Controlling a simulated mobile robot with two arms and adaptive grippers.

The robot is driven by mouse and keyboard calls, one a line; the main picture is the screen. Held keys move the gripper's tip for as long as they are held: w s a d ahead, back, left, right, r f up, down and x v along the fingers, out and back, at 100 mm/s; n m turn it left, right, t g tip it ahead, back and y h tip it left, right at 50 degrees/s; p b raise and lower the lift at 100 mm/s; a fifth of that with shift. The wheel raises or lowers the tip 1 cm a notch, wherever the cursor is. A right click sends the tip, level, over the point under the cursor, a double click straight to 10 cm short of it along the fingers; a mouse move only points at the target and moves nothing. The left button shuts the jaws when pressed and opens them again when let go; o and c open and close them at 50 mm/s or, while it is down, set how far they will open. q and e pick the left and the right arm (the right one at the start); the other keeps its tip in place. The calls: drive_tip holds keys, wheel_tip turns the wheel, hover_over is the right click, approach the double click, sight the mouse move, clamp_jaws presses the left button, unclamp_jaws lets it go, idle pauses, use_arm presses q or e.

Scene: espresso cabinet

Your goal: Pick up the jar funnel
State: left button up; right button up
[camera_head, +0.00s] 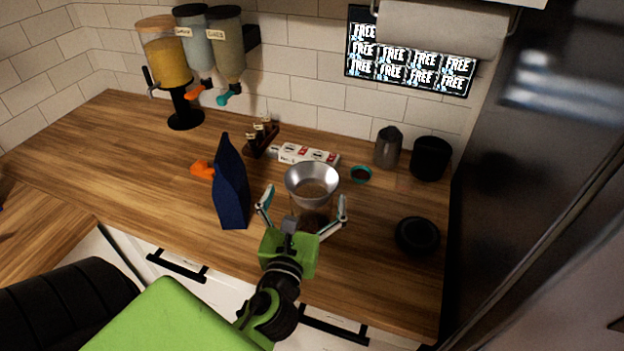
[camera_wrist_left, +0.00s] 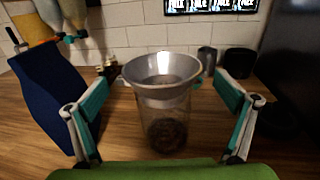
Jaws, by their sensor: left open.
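The jar funnel (camera_head: 312,183) is a silver, wide-mouthed funnel on top of a clear glass jar (camera_wrist_left: 165,130). In the left wrist view the funnel (camera_wrist_left: 162,72) sits upright in the jar's mouth, and dark contents lie at the jar's bottom. My left gripper (camera_head: 303,201) is open, with its green and white fingers spread to either side of the jar and funnel. In the left wrist view its fingers (camera_wrist_left: 161,112) stand apart from the glass. In the head view the gripper partly hides the jar. My right gripper is not in view.
A dark blue bag (camera_head: 231,187) stands close left of the gripper. A black round object (camera_head: 417,236) lies right, with bare counter between.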

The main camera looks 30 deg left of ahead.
sight(316, 165)
use_arm(q)
drive_tip(key=shift+w+a+r+p, duration=0.2)
drive_tip(key=shift+w+p, duration=0.15)
drive_tip(key=shift+w, duration=0.2)
drive_tip(key=p+x, duration=0.1)
drive_tip(key=x, duration=0.2)
drive_tip(key=shift+w+f, duration=0.15)
drive_tip(key=shift+w, duration=0.15)
drive_tip(key=shift+w+a+f, duration=0.15)
drive_tip(key=shift+w, duration=0.25)
drive_tip(key=shift+s, duration=0.15)
drive_tip(key=shift+c, duration=0.8)
drive_tip(key=c, duration=0.9)
